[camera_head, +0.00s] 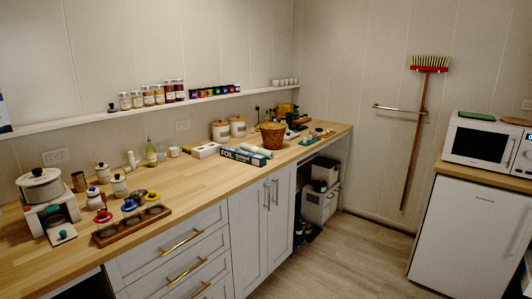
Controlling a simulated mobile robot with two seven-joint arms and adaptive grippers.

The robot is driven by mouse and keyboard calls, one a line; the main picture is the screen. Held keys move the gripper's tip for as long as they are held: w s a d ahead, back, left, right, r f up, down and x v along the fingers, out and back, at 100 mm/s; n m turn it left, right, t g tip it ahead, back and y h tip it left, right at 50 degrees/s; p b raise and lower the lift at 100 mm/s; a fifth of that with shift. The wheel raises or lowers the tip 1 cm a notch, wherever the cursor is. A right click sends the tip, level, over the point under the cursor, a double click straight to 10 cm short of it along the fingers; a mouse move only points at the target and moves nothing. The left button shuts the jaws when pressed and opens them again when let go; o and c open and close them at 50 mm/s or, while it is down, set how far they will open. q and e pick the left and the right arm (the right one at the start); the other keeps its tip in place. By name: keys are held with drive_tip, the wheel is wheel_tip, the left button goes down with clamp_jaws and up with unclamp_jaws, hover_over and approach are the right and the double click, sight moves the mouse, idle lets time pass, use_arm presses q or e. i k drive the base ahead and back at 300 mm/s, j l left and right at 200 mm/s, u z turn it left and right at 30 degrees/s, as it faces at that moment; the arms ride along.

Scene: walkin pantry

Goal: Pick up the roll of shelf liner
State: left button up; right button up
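A pale, whitish cylinder (257,151) that looks like the roll of shelf liner lies on the wooden counter (190,178). It lies just behind the blue and white foil box (240,157), in front of the wicker basket (272,137). It is small in the view, so I cannot be sure of its identity or whether it touches the box. Neither of my grippers shows in the head view.
Another long white box (205,150) lies left of the foil box. White canisters (221,130) stand behind. A wooden tray (131,225) and a white pot (41,186) occupy the near counter. White cabinets (262,220) front the counter; the floor (345,255) is clear.

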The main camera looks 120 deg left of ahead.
sight(244, 146)
drive_tip(key=u, duration=4)
drive_tip(key=i+l, duration=1.6)
